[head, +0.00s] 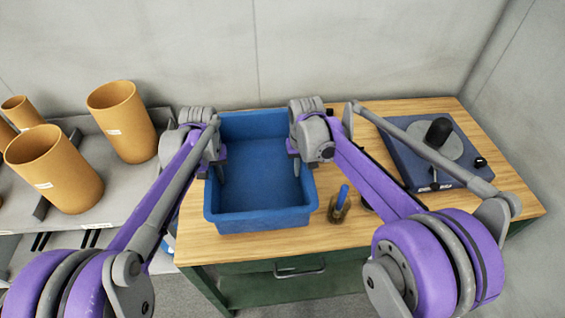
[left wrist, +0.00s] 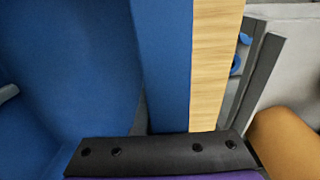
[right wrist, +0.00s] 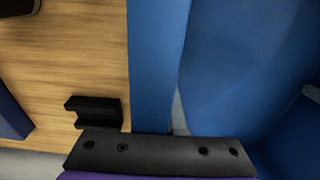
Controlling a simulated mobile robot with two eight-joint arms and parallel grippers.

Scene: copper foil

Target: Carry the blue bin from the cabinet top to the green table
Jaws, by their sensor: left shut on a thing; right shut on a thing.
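The blue bin (head: 258,215) is upright and looks empty. It is over the left part of the wooden top of the green table (head: 350,215), and I cannot tell whether its base touches the wood. My left gripper (head: 216,168) is shut on the bin's left wall, and my right gripper (head: 297,168) is shut on its right wall. The left wrist view shows the gripped wall (left wrist: 165,60) with wood beside it. The right wrist view shows the other gripped wall (right wrist: 158,60). The fingertips are partly hidden by the bin. No separate cabinet top is clearly identifiable.
A dark blue device with a black knob (head: 437,132) stands on the table's right. A small blue-handled item (head: 341,200) stands close to the bin's right side. Several orange cylinders (head: 122,122) stand on a grey shelf at the left. A wall closes off the back.

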